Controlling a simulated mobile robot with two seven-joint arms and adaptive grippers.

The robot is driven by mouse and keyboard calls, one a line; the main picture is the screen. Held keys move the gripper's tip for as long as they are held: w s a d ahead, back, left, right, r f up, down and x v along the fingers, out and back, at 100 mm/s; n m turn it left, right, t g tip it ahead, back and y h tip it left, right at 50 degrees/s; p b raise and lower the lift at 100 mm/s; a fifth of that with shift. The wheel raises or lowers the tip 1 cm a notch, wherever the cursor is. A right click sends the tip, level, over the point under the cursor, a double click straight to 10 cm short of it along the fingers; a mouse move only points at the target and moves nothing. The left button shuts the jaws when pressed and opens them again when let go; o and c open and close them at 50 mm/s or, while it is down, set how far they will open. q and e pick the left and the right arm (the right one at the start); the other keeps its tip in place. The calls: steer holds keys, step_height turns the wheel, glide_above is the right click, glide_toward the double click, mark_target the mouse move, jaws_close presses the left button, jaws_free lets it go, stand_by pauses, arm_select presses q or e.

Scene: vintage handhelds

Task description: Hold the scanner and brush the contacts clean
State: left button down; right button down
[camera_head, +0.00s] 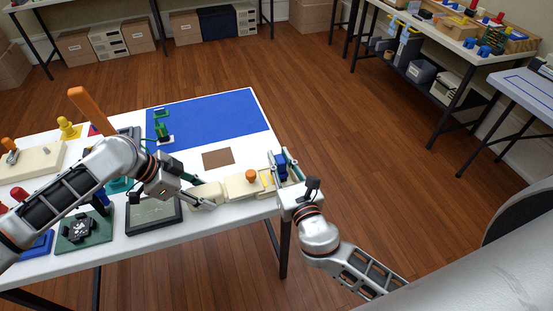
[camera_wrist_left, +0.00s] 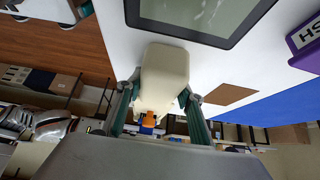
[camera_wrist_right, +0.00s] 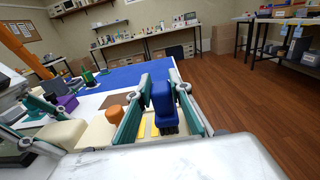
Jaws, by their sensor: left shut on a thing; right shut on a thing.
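The scanner (camera_head: 236,187) is a cream handheld with an orange knob (camera_head: 250,175) and yellow contact strips near its right end. It lies along the front right edge of the white table. My left gripper (camera_head: 203,191) is shut around its left end; the left wrist view shows the rounded cream end (camera_wrist_left: 165,75) between the fingers. My right gripper (camera_head: 283,173) is shut on a blue brush (camera_wrist_right: 162,102) over the scanner's right end. In the right wrist view the dark bristles point down beside the yellow contacts (camera_wrist_right: 142,130); I cannot tell whether they touch.
A dark-framed screen (camera_head: 152,214) lies left of the scanner. A brown patch (camera_head: 217,158) and a blue mat (camera_head: 240,115) lie behind it, mostly clear. A purple box (camera_wrist_left: 306,44) shows in the left wrist view. The table's right edge is close, with open floor beyond.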

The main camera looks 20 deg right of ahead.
steer(key=shift+a, duration=0.15)
steer(key=shift+a, duration=1.9)
steer(key=shift+d, duration=2.05)
steer(key=shift+a, duration=2.05)
steer(key=shift+d, duration=0.15)
